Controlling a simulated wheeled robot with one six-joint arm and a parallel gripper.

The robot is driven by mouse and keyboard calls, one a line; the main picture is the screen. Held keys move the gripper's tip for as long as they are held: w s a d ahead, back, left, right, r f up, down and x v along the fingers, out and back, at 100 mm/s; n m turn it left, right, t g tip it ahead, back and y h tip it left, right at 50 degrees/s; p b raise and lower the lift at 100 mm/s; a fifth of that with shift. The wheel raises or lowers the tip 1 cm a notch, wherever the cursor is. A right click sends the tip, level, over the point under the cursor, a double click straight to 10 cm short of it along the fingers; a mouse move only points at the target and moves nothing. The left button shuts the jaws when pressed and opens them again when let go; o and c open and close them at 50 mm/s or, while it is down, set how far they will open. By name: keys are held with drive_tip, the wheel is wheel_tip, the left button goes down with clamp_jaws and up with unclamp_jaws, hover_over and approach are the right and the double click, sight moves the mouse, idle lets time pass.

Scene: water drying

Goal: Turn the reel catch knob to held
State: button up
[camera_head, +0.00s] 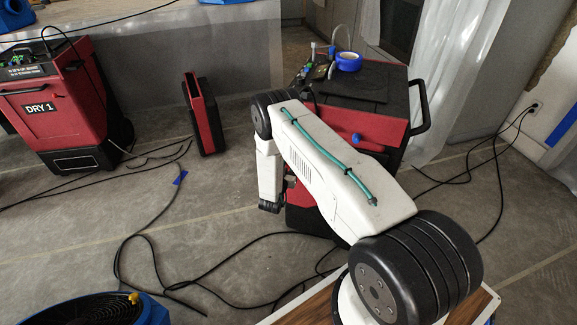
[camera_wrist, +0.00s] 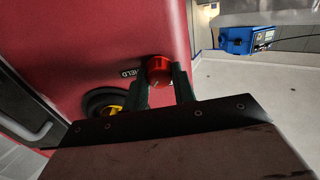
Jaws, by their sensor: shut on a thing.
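In the wrist view a red round knob (camera_wrist: 159,68) sits on the red panel (camera_wrist: 110,40) of a machine. My gripper (camera_wrist: 163,76) has its two dark fingers on either side of the knob and is shut on it. A small dark label (camera_wrist: 130,73), reading what looks like "HELD", is just left of the knob and partly covered by a finger. The knob's pointer mark cannot be made out. In the head view my arm reaches to the red and black machine (camera_head: 352,122); the knob is hidden there.
A dark round opening with a yellow part (camera_wrist: 114,109) is left of the fingers. A blue device (camera_wrist: 243,40) stands at the upper right. A second red machine (camera_head: 50,100), marked DRY 1, and a narrow red unit (camera_head: 203,115) stand left. Black cables (camera_head: 150,240) cross the floor.

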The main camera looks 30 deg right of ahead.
drive_tip(key=m, duration=0.8)
drive_tip(key=shift+s+m, duration=0.15)
drive_tip(key=shift+m, duration=0.25)
drive_tip(key=shift+f, duration=0.1)
drive_tip(key=o, duration=1)
drive_tip(key=v, duration=0.7)
drive_tip(key=shift+s+a, duration=0.25)
drive_tip(key=shift+a, duration=0.05)
